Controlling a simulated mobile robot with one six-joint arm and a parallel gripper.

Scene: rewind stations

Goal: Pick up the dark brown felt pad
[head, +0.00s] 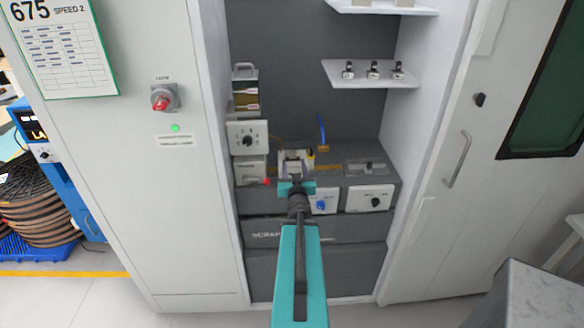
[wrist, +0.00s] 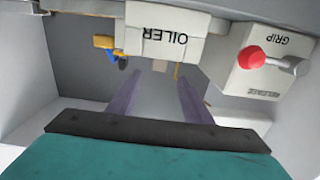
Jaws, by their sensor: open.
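I cannot make out the dark brown felt pad for certain in either view. My gripper (head: 296,168) is inside the station recess in the head view, above the grey bench in front of the oiler. In the wrist view my gripper (wrist: 158,86) shows two purple-grey fingers, spread apart with nothing visible between them. The white block marked OILER (wrist: 170,45) is just beyond the fingertips. A small tan piece (wrist: 177,71) shows under its edge, too small to identify. My gripper hides part of the oiler area in the head view.
A GRIP box with a red knob (wrist: 252,57) stands close on the right in the wrist view. In the head view, a blue-handled brush (head: 322,135) stands behind my gripper. A shelf with small clips (head: 371,78) is above right. Cabinet walls (head: 160,230) flank the recess.

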